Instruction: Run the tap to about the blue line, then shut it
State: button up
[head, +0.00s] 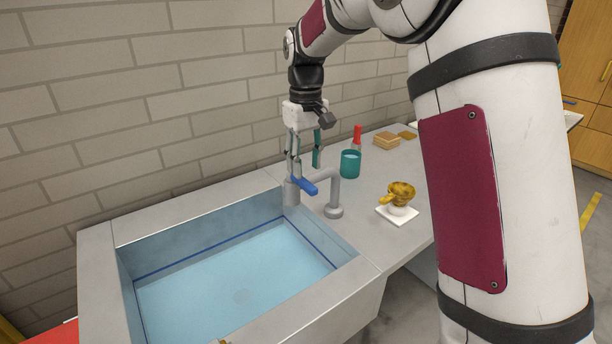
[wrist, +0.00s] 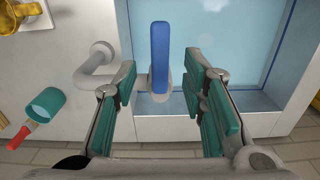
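The sink basin (head: 97,270) holds light blue water (head: 235,285). A dark blue line (head: 200,251) runs around its inner wall, and the water's edge looks to be just below it. The grey tap (head: 334,195) stands at the sink's back right corner, with a blue lever (head: 308,187). My gripper (head: 304,163) is open and empty, pointing down just above the lever. In the wrist view the lever (wrist: 160,57) lies between my open fingers (wrist: 159,88), with gaps on both sides. I see no stream of water; the outlet is not clearly seen.
On the counter right of the tap are a teal cup (head: 350,164), a red-topped bottle (head: 357,136), a yellow-brown cup (head: 399,193) on a white square (head: 398,214), and brown blocks (head: 386,139). A brick wall (head: 130,90) stands close behind.

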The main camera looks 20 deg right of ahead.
aim_at(306, 182)
jog(key=shift+f, duration=2.15)
grip_shut()
